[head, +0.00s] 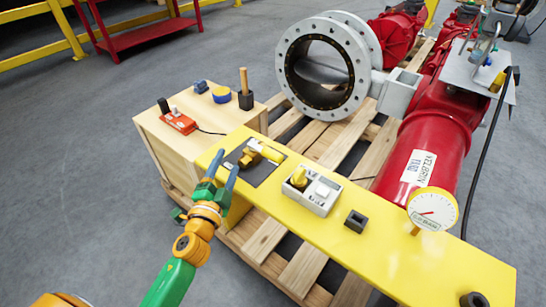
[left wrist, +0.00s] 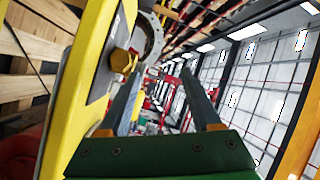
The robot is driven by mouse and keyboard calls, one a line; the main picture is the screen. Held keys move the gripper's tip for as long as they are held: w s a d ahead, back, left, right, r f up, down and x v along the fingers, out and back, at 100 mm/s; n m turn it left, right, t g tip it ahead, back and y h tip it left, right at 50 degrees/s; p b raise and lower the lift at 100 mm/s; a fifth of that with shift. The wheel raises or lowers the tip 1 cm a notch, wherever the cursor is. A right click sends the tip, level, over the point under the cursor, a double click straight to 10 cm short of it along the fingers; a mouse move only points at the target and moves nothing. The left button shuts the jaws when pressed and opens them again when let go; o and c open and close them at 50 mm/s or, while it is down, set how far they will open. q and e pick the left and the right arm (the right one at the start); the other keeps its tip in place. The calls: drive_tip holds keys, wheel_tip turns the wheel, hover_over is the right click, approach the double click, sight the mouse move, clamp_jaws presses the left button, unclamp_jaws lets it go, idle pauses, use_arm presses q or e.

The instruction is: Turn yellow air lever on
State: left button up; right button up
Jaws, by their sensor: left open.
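The yellow air lever (head: 268,152) sits with its brass valve body (head: 249,158) on a dark plate at the left end of the yellow panel (head: 390,258). My left gripper (head: 222,162) is open and empty just left of the valve, its blue-grey fingers pointing up past the panel's left edge. In the left wrist view, the open fingers (left wrist: 161,70) point forward, and a brass-yellow part (left wrist: 123,61) on the panel shows beside the left finger's tip. I cannot tell whether they touch. My right gripper is not in view.
A grey box with a yellow knob (head: 313,190), a black block (head: 356,221) and a white gauge (head: 433,209) are on the panel. A wooden box (head: 160,142) carries a red device (head: 178,121) and small items. A flanged pipe (head: 290,67) and red actuator (head: 440,135) stand behind.

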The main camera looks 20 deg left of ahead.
sight(270, 159)
use_arm(q)
drive_tip(key=d+m+h, duration=0.1)
drive_tip(key=w+d+m+h, duration=0.1)
drive_tip(key=m, duration=0.1)
drive_tip(key=d+m+t+h, duration=0.1)
drive_tip(key=m+h, duration=0.1)
drive_tip(key=shift+w+r, duration=0.25)
drive_tip(key=shift+w, duration=0.1)
drive_tip(key=d+m+h, duration=0.1)
drive_tip(key=d+f+m+g+h, duration=0.1)
drive_tip(key=m+h, duration=0.1)
drive_tip(key=d+f+m+h, duration=0.1)
drive_tip(key=m, duration=0.1)
drive_tip(key=shift+w+d+g, duration=0.2)
drive_tip(key=shift+d+g, duration=0.05)
drive_tip(key=shift+g, duration=0.15)
drive_tip(key=shift+m+h, duration=0.4)
drive_tip(key=x, duration=0.3)
drive_tip(key=b+x, duration=0.1)
drive_tip(key=x, duration=0.2)
drive_tip(key=shift+w+d+f, duration=0.15)
drive_tip(key=shift+w+d, duration=0.1)
drive_tip(key=shift+d, duration=0.05)
drive_tip(key=shift+w, duration=0.2)
drive_tip(key=c, duration=0.9)
clamp_jaws()
